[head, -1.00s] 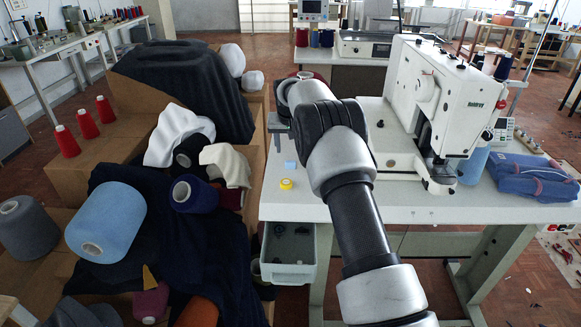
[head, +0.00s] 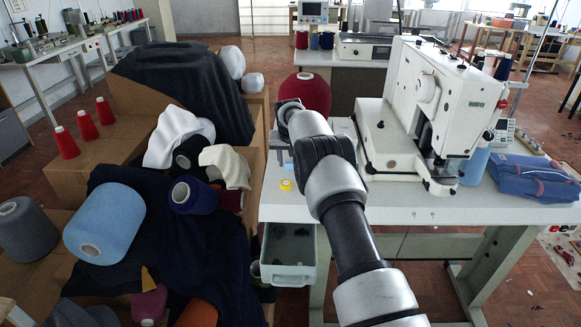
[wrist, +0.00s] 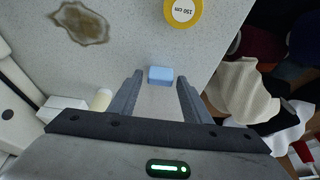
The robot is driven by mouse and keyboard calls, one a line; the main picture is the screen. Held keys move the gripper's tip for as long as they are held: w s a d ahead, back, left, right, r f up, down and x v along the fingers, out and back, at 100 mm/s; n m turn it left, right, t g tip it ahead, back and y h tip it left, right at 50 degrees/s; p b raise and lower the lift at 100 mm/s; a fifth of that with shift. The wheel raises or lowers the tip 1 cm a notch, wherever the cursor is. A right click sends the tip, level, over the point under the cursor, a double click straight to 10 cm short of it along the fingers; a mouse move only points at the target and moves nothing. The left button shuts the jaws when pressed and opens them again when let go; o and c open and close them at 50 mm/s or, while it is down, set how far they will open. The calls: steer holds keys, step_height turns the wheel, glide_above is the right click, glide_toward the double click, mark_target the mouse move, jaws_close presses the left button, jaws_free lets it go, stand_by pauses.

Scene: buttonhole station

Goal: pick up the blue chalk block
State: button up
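The blue chalk block (wrist: 161,73) lies on the pale speckled tabletop in the wrist view. My gripper (wrist: 159,84) is open and empty, with one dark finger on each side of the block's near edge. The block sits close to the line of the fingertips; I cannot tell the exact height gap. In the head view my gripper (head: 281,150) is low over the left part of the white table (head: 420,206), and the block is not clearly visible there.
A yellow 150 cm tape (wrist: 183,11) lies close beyond the block. A brown stain (wrist: 82,24) marks the tabletop. A small cream cylinder (wrist: 103,99) is left of the fingers. The white sewing machine (head: 440,105) stands to the right. A grey drawer (head: 288,274) hangs below the table.

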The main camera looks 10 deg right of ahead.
steer(key=c, duration=0.8)
